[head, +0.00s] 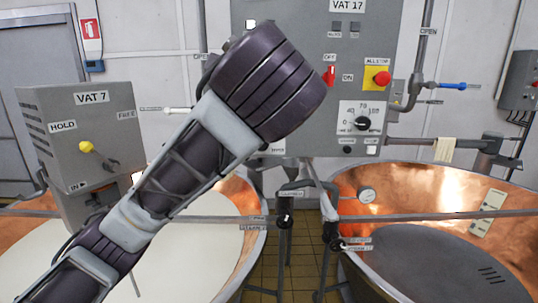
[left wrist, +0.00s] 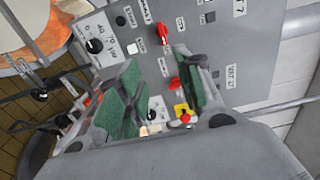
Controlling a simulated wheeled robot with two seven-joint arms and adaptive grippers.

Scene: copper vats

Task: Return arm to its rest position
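My left arm crosses the head view from the lower left up to the middle. Its thick dark end section stands in front of the VAT 17 control panel (head: 350,30), and the left gripper is hidden there. In the left wrist view the left gripper (left wrist: 158,65) shows two green-padded fingers spread apart, with nothing between them that I can see held. It faces the grey panel (left wrist: 240,40). A red switch (left wrist: 163,33) shows beyond the fingers. Whether a finger touches the panel I cannot tell. My right gripper is in neither view.
Copper vats (head: 425,190) and rails fill the lower area. A narrow tiled floor (head: 300,255) shows between vats.

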